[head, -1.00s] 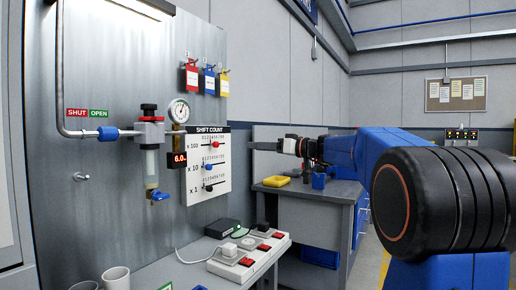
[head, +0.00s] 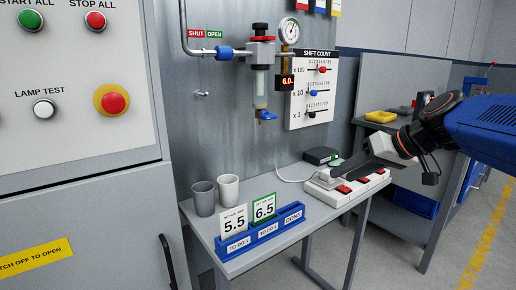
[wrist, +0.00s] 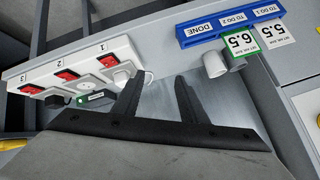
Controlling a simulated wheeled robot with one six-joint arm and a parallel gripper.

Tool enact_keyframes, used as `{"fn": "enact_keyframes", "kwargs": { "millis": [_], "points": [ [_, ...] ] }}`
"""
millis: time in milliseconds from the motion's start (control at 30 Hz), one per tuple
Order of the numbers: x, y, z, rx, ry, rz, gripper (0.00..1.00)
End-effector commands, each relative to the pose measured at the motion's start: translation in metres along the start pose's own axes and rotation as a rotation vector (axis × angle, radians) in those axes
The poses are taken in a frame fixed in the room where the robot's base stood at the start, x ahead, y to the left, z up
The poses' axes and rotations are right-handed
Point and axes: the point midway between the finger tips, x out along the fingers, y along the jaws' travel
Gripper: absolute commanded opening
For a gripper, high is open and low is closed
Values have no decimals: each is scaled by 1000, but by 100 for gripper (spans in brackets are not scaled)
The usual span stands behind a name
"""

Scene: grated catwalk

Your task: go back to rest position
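My gripper (head: 350,166) reaches in from the right in the head view, over the power strip on the small grey table (head: 205,228). In the wrist view my gripper (wrist: 156,82) shows two dark fingers spread apart, with nothing between them. In the head view its fingertips are small and partly merge with the strip behind them. I cannot tell how far above the strip they are.
The power strip (head: 347,188) has red switches. Two cups (head: 228,188) and a blue card holder (head: 262,238) stand on the table. A gauge and valve panel (head: 225,130) rises behind. A control cabinet (head: 80,90) is at left. Floor (head: 440,265) shows at right.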

Motion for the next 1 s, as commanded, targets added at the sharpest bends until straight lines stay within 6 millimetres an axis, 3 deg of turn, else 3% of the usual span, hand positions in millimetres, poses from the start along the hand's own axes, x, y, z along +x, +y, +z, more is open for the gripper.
{"fn": "enact_keyframes", "kwargs": {
  "millis": [33,300,500,700,1000],
  "points": [
    [1,-5,30,11,-40,31,39],
    [0,8,171,78,-207,255,39],
    [-7,30,251,100,-257,417,39],
    [-11,45,286,106,-264,502,39],
    [-12,47,291,107,-265,516,39]
  ]
}}
